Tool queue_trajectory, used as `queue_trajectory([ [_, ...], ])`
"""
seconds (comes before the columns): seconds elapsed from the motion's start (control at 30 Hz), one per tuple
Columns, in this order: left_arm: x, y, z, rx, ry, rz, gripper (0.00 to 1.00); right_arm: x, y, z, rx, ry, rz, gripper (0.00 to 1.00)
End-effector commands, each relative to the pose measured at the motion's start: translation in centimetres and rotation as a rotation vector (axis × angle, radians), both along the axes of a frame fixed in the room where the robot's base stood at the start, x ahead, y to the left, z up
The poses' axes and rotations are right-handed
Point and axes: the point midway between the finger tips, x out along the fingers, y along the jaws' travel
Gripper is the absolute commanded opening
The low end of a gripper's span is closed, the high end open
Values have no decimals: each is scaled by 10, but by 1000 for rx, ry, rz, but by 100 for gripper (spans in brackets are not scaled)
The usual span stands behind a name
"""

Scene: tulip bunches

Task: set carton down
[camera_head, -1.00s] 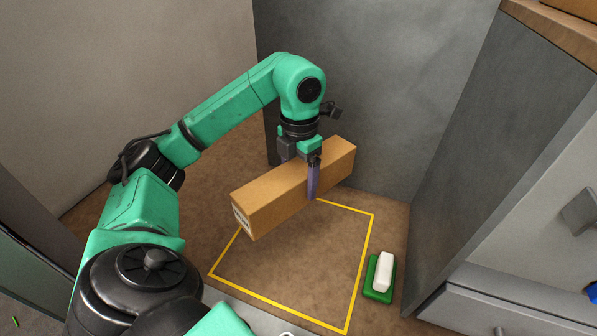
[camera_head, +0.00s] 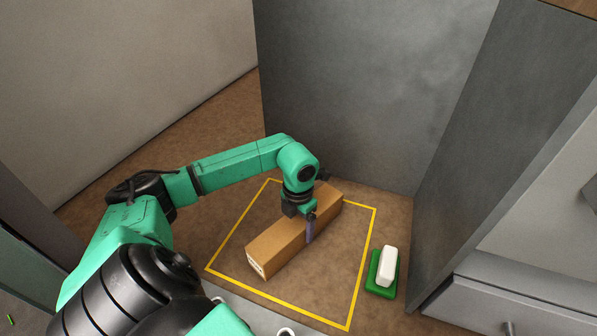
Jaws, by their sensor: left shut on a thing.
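A long brown cardboard carton (camera_head: 279,246) with a white label on its near end lies level inside the yellow outlined square (camera_head: 362,262) on the brown floor. It is at or very close to the floor; I cannot tell whether it touches. My left gripper (camera_head: 309,232) comes down over the carton from above and is shut on it near its middle, with one purple-grey finger on the near right side. The other finger is hidden behind the carton. My right gripper is not in view.
A green tray (camera_head: 374,283) with a white block (camera_head: 388,266) stands on the floor right of the square. Grey panels (camera_head: 350,90) rise behind, and a drawer unit (camera_head: 500,300) is at the right. Floor left of the square is free.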

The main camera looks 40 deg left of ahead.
Motion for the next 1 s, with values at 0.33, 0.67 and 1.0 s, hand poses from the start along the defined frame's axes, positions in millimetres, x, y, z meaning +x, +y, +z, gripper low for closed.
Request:
queue_trajectory([
  [0.33,1,0,-1,1,-2,0,100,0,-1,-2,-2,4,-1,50],
  [0.67,1,0,8,1,-3,0,100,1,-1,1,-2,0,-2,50],
  [1.0,2,1,94,2,-7,0,100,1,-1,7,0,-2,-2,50],
])
